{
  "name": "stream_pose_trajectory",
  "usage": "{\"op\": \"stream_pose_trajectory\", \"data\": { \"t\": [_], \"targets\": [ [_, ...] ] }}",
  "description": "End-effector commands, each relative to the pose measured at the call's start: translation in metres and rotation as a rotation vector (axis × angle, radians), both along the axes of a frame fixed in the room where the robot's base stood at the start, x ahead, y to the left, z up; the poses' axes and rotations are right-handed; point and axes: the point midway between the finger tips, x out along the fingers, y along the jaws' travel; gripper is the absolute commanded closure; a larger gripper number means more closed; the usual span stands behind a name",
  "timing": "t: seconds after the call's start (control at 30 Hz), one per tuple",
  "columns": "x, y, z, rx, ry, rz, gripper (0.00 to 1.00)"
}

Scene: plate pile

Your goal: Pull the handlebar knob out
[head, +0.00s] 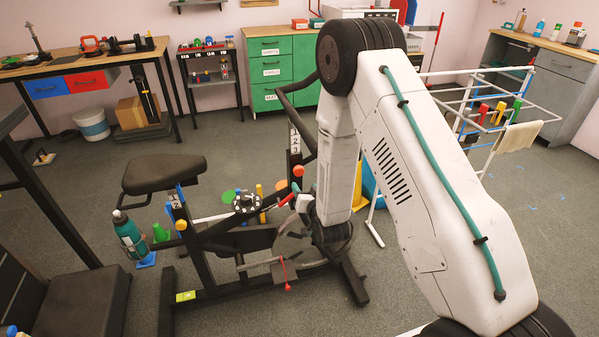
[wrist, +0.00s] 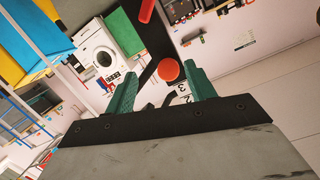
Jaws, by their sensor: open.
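The handlebar knob is a round red ball (wrist: 168,70) in the wrist view. It appears between the two green fingers of my gripper (wrist: 161,76), nearer the right finger, with gaps on both sides. I cannot tell how far ahead of the fingertips it is. My gripper is open and holds nothing. In the head view the red knob (head: 298,171) shows on the dark handlebar post, below a white strip of numbers (head: 294,140). The post belongs to the exercise bike (head: 163,173). My arm hides part of the bike's front, and my fingers are hard to make out there.
A red bar (wrist: 147,10) shows near the knob in the wrist view. An orange knob (head: 181,225) is below the bike's seat, beside a teal bottle (head: 130,235). A white drying rack (head: 490,105) stands to the right.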

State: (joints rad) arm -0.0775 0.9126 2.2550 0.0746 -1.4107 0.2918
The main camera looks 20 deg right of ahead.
Motion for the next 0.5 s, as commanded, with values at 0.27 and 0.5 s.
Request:
{"op": "stream_pose_trajectory", "data": {
  "t": [0.27, 0.5],
  "targets": [
    [0.003, 0.0, 0.014, 0.025, -0.184, -0.005, 0.45],
    [0.037, 0.0, 0.015, 0.025, -0.19, -0.005, 0.45]
  ]
}}
